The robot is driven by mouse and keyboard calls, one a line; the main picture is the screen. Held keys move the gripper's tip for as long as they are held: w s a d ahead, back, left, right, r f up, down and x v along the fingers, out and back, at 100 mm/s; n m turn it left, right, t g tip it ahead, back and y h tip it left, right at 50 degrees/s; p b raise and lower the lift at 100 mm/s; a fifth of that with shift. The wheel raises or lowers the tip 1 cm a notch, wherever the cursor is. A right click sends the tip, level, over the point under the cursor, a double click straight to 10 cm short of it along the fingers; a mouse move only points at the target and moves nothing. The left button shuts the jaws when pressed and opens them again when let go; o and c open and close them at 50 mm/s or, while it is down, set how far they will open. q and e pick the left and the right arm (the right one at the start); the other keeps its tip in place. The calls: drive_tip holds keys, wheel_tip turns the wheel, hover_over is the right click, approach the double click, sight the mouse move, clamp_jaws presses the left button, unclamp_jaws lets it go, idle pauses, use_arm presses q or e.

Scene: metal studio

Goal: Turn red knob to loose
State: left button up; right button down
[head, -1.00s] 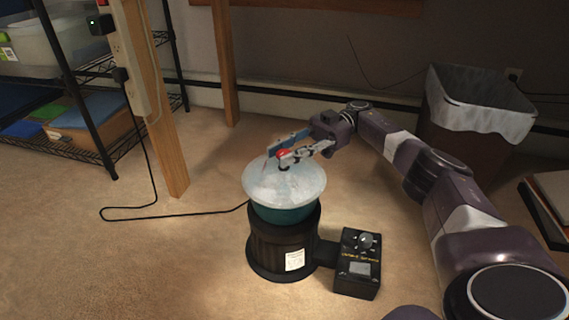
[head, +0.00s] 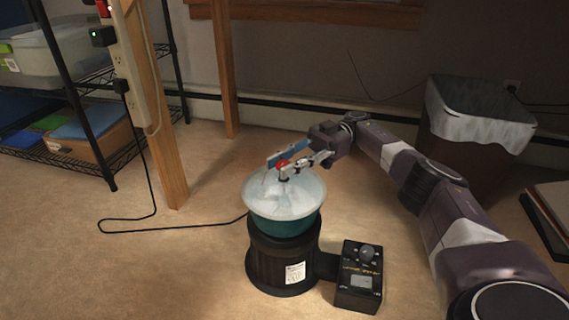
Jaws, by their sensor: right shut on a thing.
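The red knob (head: 283,164) sits at the top of the clear lid (head: 262,199) on a teal bowl (head: 283,228). The bowl stands on a dark round machine base (head: 262,262). My right gripper (head: 284,166) reaches in from the right and is shut on the red knob, with a finger on either side of it. Part of the knob is hidden by the fingers. My left gripper is not in view.
A control box (head: 360,277) with a dial is joined to the base at its right. A black cord (head: 150,220) runs left to a power strip on a wooden post (head: 165,160). A wire shelf (head: 90,110) stands at left, a lined bin (head: 475,120) at back right.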

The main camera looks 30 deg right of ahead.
sight(285, 163)
idle(0.7)
drive_tip(key=c, duration=1.6)
unclamp_jaws()
wheel_tip(285, 163, up, 10)
